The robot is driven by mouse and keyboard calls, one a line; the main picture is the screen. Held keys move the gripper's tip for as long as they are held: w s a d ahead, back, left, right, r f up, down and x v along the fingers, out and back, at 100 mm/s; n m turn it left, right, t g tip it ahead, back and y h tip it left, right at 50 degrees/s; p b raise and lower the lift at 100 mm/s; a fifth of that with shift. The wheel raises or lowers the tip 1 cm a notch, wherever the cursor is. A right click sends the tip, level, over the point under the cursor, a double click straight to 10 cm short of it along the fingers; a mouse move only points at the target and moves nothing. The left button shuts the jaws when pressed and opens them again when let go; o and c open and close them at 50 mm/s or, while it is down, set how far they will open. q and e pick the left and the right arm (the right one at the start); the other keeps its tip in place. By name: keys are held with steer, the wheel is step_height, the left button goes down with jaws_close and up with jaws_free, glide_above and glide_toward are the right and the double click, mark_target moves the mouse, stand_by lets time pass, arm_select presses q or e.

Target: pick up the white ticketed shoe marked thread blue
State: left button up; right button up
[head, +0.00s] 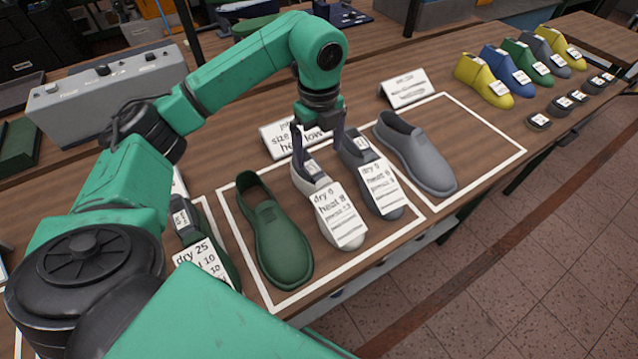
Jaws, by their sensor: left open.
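A white shoe (304,181) with a large paper ticket (339,214) on its top stands among other shoes inside a white outline on the wooden bench. The ticket reads roughly "dry 0, heat 8", with smaller lines below; I cannot read a thread colour on it. My left gripper (319,158) is open, pointing down at the heel end of the white shoe, with one finger on each side. I cannot tell whether the fingers touch it. My right gripper is not in view.
A grey ticketed shoe (384,205) stands close on the right, a green shoe (282,244) on the left. A plain grey shoe (424,162) is further right. Sign cards (407,88) stand behind. A row of coloured lasts (482,80) is at the far right. The bench's front edge is near.

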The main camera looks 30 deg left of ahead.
mark_target(317, 172)
arm_select(q)
steer(key=f, duration=0.3)
steer(key=shift+s+a+p, duration=0.1)
steer(key=shift+s+p, duration=0.15)
steer(key=shift+p, duration=0.1)
steer(key=f+p, duration=0.2)
steer(key=shift+w+a+f, duration=0.1)
steer(key=shift+a+f, duration=0.2)
steer(key=shift+a, duration=0.05)
steer(key=f+p, duration=0.1)
steer(key=f, duration=0.2)
steer(key=shift+d, duration=0.2)
steer(key=shift+d+f, duration=0.1)
steer(key=shift+f, duration=0.05)
steer(key=shift+c, duration=1.2)
jaws_close()
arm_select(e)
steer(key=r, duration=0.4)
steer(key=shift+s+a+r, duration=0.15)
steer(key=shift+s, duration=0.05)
